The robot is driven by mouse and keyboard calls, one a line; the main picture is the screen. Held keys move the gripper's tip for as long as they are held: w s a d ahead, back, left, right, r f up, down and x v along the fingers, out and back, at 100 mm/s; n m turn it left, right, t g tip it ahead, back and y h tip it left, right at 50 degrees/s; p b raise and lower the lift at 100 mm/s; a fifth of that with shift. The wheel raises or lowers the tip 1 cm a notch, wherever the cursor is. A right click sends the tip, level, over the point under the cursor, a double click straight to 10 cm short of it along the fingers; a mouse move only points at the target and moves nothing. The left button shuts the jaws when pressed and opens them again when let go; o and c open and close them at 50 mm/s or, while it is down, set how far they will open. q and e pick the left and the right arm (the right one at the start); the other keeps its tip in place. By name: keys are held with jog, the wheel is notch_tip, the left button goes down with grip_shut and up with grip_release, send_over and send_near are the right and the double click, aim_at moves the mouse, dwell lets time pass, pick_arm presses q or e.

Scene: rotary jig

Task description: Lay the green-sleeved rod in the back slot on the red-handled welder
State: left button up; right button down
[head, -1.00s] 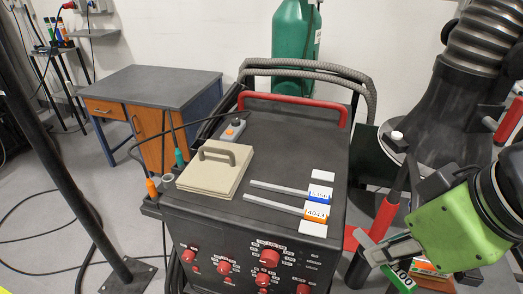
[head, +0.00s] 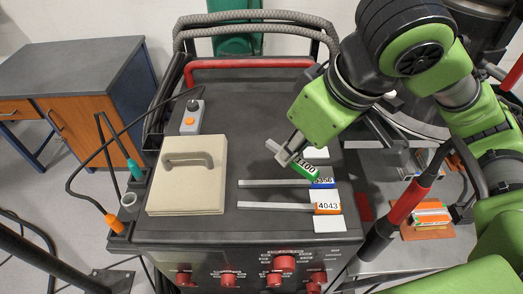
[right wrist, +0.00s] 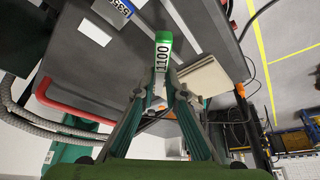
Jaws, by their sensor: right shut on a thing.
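The red-handled welder (head: 225,225) fills the middle of the head view, its red handle (head: 250,63) at the back. My right gripper (head: 290,150) is shut on the green-sleeved rod (head: 306,169), whose label reads 1100. It holds the rod tilted over the back right of the welder's top, near the back white pad (head: 318,154), which it partly hides. The sleeve also shows between the fingers in the right wrist view (right wrist: 163,40). The blue-sleeved rod (head: 270,184) and orange-sleeved rod (head: 272,206) lie in front of that pad. My left gripper is out of view.
A bare white pad (head: 328,225) lies in front of the orange-sleeved rod. A beige block with a handle (head: 187,190) and a grey box with an orange button (head: 190,117) occupy the top's left side.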

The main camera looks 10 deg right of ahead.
send_near(259, 163)
jog(key=shift+w+a+f, duration=0.5)
jog(key=shift+a+f, duration=0.05)
jog(key=shift+f, duration=0.05)
jog(key=shift+w+f, duration=0.1)
jog(key=shift+f, duration=0.1)
jog(key=p+x, duration=0.1)
jog(key=x, duration=0.2)
jog(key=shift+d+f, duration=0.15)
jog(key=shift+f, duration=0.45)
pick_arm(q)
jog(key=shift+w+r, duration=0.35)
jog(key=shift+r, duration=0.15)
pick_arm(e)
jog(key=c, duration=2.1)
grip_release()
jog(key=shift+f, duration=0.15)
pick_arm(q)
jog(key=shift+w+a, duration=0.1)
